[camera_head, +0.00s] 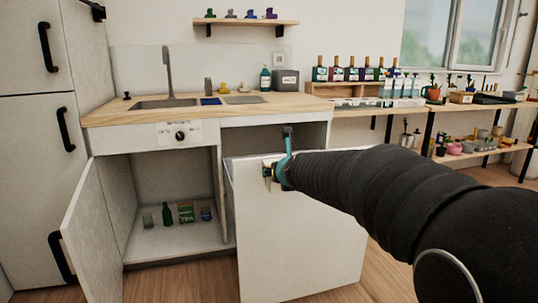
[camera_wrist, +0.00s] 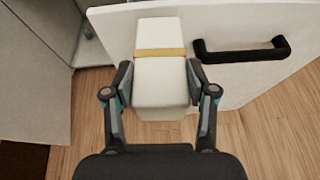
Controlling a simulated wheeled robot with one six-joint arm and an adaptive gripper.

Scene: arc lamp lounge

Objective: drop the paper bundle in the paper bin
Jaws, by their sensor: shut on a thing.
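The paper bundle (camera_wrist: 160,82) is a white block with a yellow band, seen in the wrist view. My gripper (camera_wrist: 160,92) is shut on it, with one finger on each side. In the head view my gripper (camera_head: 277,172) is at the upper left of a pulled-out white front panel (camera_head: 300,235) under the counter, and the bundle is mostly hidden there. In the wrist view the bundle overlaps this panel, left of its black handle (camera_wrist: 242,50); whether they touch is unclear. No paper bin can be made out.
An open cabinet door (camera_head: 92,235) stands at the left. A green bottle (camera_head: 166,215) and several small items stand on the cabinet floor. The counter (camera_head: 200,108) holds a sink, soap bottle (camera_head: 265,78) and grey box (camera_head: 286,80). Wooden floor (camera_wrist: 262,140) shows below the panel.

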